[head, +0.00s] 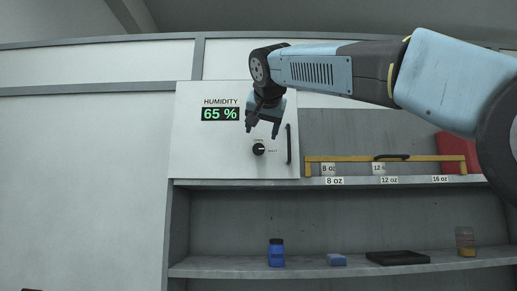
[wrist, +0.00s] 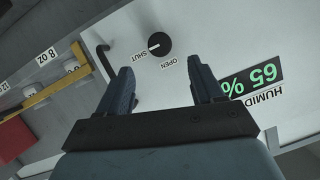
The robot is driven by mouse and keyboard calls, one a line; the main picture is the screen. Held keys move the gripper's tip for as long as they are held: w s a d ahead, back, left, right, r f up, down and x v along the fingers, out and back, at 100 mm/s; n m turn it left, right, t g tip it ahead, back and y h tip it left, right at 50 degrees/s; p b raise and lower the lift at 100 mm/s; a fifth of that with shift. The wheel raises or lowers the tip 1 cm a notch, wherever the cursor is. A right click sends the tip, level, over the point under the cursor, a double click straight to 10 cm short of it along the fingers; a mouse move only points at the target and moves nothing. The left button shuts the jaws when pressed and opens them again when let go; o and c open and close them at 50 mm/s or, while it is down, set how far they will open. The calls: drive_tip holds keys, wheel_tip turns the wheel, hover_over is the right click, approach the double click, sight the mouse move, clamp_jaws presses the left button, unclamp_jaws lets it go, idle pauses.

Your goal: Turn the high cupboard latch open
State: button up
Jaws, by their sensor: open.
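The latch is a round black knob (head: 258,149) on the pale cupboard door (head: 205,155), with OPEN printed above it and SHUT to its right in the head view. In the wrist view the knob (wrist: 161,43) lies beyond the fingertips, and its white pointer mark is turned to the SHUT side. My gripper (head: 262,131) is open and empty in front of the door, just above the knob in the head view. The wrist view shows its two fingers (wrist: 165,78) apart, with the knob showing between them and clear of both.
A black vertical handle (head: 289,144) is on the door's right edge, close to the knob. A humidity display (head: 220,114) is at upper left. A yellow rail (head: 345,158) crosses the labelled shelf to the right. The lower shelf (head: 220,268) holds a blue jar (head: 276,253) and other items.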

sight(259, 148)
drive_tip(key=x, duration=0.9)
drive_tip(key=shift+w+f, duration=0.1)
drive_tip(key=shift+w, duration=0.1)
drive_tip(key=c, duration=1.1)
